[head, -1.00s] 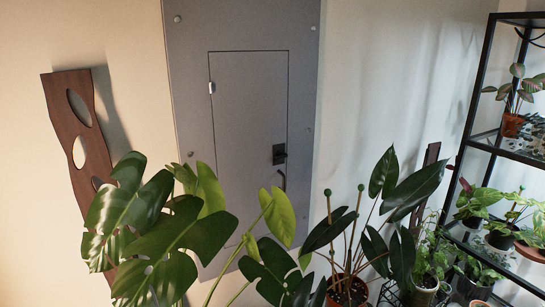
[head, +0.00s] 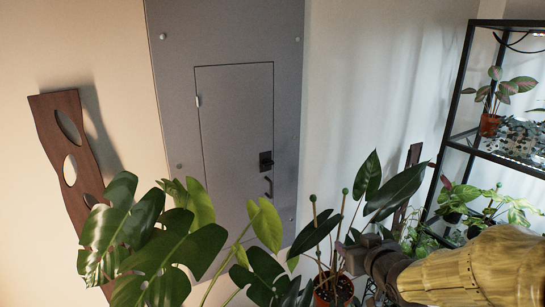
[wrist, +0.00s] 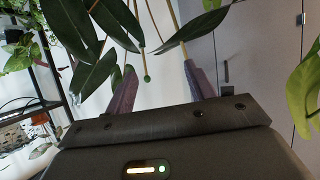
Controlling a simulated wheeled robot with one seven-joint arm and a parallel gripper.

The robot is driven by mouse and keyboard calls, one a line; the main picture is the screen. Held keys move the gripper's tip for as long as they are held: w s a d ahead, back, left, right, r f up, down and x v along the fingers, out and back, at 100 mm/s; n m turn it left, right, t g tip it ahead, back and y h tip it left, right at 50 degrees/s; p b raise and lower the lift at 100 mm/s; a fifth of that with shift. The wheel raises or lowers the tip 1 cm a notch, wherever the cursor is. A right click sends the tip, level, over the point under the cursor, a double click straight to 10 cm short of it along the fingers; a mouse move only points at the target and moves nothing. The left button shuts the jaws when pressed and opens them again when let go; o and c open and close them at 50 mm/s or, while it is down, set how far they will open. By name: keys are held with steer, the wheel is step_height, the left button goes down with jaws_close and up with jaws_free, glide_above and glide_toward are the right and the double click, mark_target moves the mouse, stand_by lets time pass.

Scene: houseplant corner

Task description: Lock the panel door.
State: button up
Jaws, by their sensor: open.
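The grey panel door (head: 237,120) lies flush in its grey frame (head: 175,100) on the wall and looks closed. Whether the lock is engaged cannot be told. In the wrist view the door (wrist: 262,60) is at the right, with a small dark fitting (wrist: 226,71) on it. My gripper (wrist: 158,85) is open and empty, its fingers spread among leaves. In the head view my gripper (head: 345,252) is at the lower right, right of and below the handle.
A large monstera (head: 150,235) and a potted plant with stakes (head: 334,285) stand before the door's lower part, close to my gripper. A black shelf (head: 458,110) with several plants is at the right. A wavy wooden panel (head: 70,150) leans at the left.

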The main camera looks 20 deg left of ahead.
mark_target(269, 163)
steer(key=a+r+n+y+p, duration=0.1)
steer(key=a+r+n+y, duration=0.3)
steer(key=a+r+y, duration=0.3)
steer(key=a+r, duration=0.3)
steer(key=r, duration=0.1)
steer(key=shift+s+a+r+y+p, duration=0.3)
steer(key=shift+r+p, duration=0.05)
steer(key=shift+w+a, duration=0.1)
steer(key=p+x, duration=0.6)
steer(key=x, duration=1)
steer(key=shift+r, duration=0.15)
steer(key=shift+w+a, duration=0.35)
steer(key=shift+w, duration=0.2)
steer(key=c, duration=1)
